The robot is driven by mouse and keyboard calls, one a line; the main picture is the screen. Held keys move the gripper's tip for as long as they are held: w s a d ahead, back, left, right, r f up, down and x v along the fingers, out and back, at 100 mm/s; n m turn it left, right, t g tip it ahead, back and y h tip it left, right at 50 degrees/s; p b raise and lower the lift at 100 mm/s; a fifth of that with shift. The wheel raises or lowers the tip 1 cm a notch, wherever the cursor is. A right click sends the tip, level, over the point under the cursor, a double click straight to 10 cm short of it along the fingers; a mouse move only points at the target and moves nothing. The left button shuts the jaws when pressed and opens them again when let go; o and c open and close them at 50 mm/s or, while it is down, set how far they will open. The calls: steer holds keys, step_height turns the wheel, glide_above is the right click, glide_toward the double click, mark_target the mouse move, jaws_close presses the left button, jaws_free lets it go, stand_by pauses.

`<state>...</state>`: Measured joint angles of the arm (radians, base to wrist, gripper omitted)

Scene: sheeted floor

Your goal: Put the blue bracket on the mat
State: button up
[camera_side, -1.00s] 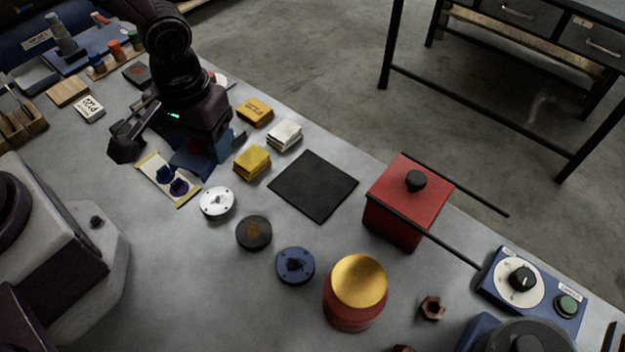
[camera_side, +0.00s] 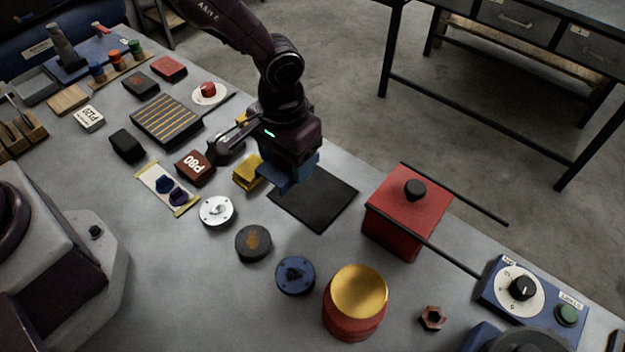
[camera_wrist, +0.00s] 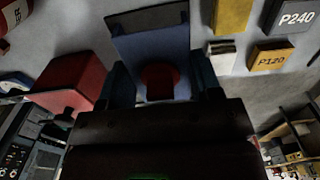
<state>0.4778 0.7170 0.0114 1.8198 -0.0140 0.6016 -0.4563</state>
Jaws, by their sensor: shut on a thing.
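The blue bracket (camera_wrist: 150,48) fills the upper middle of the wrist view, between the two dark blue fingers of my gripper (camera_wrist: 161,84). A dark red round shape shows at its near side. In the side view my gripper (camera_side: 288,165) is shut on the bracket, which shows as blue at the fingers (camera_side: 293,178); bracket and fingers are hard to tell apart there. They hang over the upper left part of the black square mat (camera_side: 322,207) and hide that corner. A gap above the mat seems present, but its height is unclear.
A red box with a black knob (camera_side: 408,205) stands right of the mat, with thin dark rods beside it. Yellow blocks (camera_side: 247,170) sit left of the mat. White (camera_side: 216,211), dark (camera_side: 253,243) and blue (camera_side: 295,276) discs lie in front.

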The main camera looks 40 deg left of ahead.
glide_above(313, 193)
step_height(313, 193, down, 5)
steer(key=shift+a+f, duration=0.1)
steer(key=shift+f, duration=1.65)
steer(key=shift+f, duration=0.1)
steer(key=o, duration=1.1)
steer(key=shift+c, duration=0.2)
step_height(313, 193, up, 12)
steer(key=shift+r, duration=0.15)
